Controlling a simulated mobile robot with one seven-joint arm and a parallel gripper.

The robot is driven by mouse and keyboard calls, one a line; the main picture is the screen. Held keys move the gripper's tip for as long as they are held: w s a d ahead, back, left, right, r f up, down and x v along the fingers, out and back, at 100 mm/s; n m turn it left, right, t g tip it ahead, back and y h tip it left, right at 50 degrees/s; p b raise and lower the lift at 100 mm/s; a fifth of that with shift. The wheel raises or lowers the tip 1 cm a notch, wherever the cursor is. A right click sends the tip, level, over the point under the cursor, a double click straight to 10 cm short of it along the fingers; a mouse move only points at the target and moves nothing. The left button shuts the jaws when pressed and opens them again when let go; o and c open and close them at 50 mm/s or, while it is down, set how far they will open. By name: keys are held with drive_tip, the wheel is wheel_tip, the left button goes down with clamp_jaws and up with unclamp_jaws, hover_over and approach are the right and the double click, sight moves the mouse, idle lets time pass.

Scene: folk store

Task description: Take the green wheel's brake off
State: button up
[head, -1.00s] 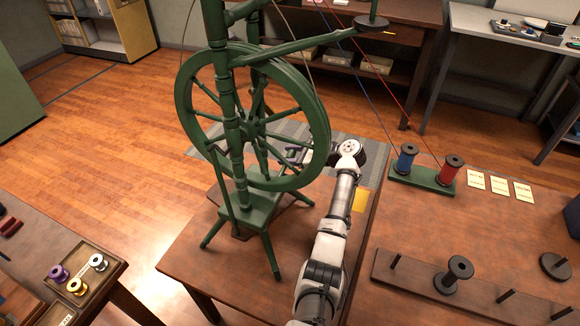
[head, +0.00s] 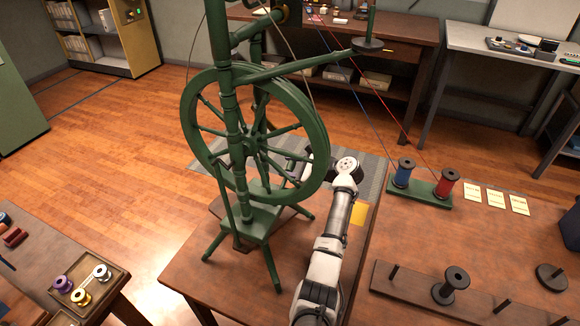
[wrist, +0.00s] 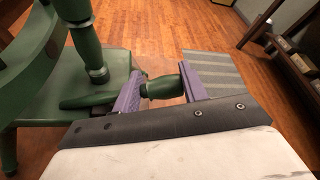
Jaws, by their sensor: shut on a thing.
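The green spinning wheel (head: 319,132) stands on its legged green base (head: 262,218) on the brown table. In the wrist view, a short turned green knob (wrist: 163,87) sticks out to the right beside the green post (wrist: 88,50). It looks like the brake's handle, but I cannot tell whether the brake is on. My gripper (wrist: 162,78) has its two purple fingers on either side of the knob and is shut on it. In the head view my gripper (head: 293,166) is partly hidden behind the wheel's rim.
Blue (head: 403,173) and red (head: 446,186) spools stand on a green rack to the right, with threads running upward. A peg board with a dark spool (head: 451,284) lies at the front right. A side table at left holds a tray of small spools (head: 80,297).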

drive_tip(key=o, duration=1.4)
drive_tip(key=shift+r, duration=0.1)
drive_tip(key=shift+s+d+r+p, duration=0.15)
drive_tip(key=shift+d+p, duration=0.05)
drive_tip(key=shift+p, duration=0.1)
drive_tip(key=p+v, duration=0.6)
drive_tip(key=v, duration=0.7)
drive_tip(key=shift+p, duration=0.3)
drive_tip(key=shift+d, duration=0.15)
